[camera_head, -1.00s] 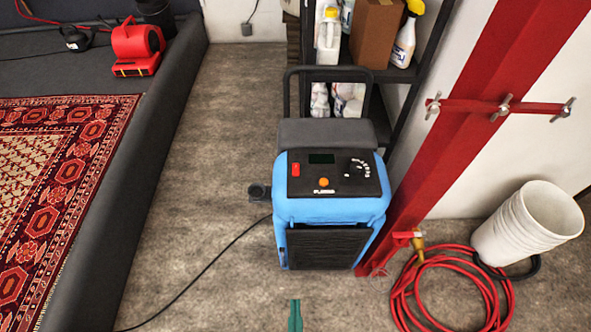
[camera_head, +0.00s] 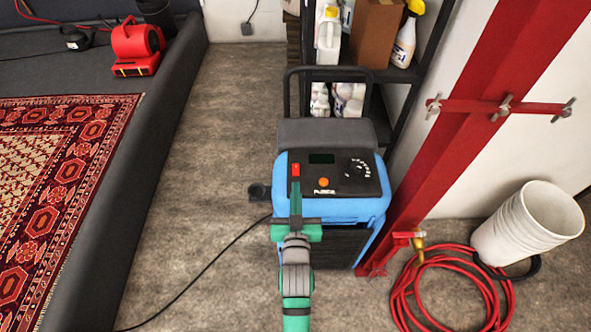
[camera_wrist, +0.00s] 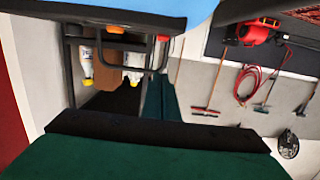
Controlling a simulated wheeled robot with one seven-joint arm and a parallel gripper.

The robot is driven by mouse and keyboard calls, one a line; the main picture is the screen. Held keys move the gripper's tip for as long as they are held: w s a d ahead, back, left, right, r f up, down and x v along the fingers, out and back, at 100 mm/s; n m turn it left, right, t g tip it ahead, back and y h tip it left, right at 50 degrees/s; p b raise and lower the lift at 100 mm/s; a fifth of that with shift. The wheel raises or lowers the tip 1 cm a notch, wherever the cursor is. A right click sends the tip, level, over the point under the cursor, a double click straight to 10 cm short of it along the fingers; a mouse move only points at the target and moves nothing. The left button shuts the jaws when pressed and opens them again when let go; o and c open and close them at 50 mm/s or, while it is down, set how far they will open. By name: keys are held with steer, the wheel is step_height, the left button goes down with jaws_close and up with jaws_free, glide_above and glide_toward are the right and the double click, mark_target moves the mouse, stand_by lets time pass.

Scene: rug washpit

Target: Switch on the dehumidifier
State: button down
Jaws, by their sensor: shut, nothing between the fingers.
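The blue dehumidifier (camera_head: 350,210) stands upright on the carpet in the head view. Its black top panel has a red switch (camera_head: 295,169), a dark display (camera_head: 321,158), an orange button (camera_head: 323,182) and a dial (camera_head: 358,166). My green gripper (camera_head: 295,186) is shut and empty over the panel's left side. Its tips point at the red switch and reach its near edge in the picture; I cannot tell whether they touch. In the wrist view the dehumidifier's blue body (camera_wrist: 140,10) fills the top edge, above the shut gripper fingers (camera_wrist: 158,98).
A red post (camera_head: 440,140) rises just right of the dehumidifier, beside a coiled red hose (camera_head: 420,292) and white buckets (camera_head: 525,225). A shelf (camera_head: 385,72) with bottles stands behind. A black cable (camera_head: 195,278) crosses the carpet. Open carpet lies to the left.

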steer(key=shift+w+r, duration=0.2)
steer(key=shift+w, duration=0.2)
steer(key=shift+w, duration=0.1)
steer(key=shift+w, duration=0.3)
glide_above(296, 174)
steer(key=shift+s+a+f, duration=0.1)
steer(key=shift+s+f, duration=0.05)
steer(key=shift+f, duration=0.35)
step_height(296, 174, down, 3)
steer(key=shift+r, duration=0.2)
steer(key=shift+f, duration=0.75)
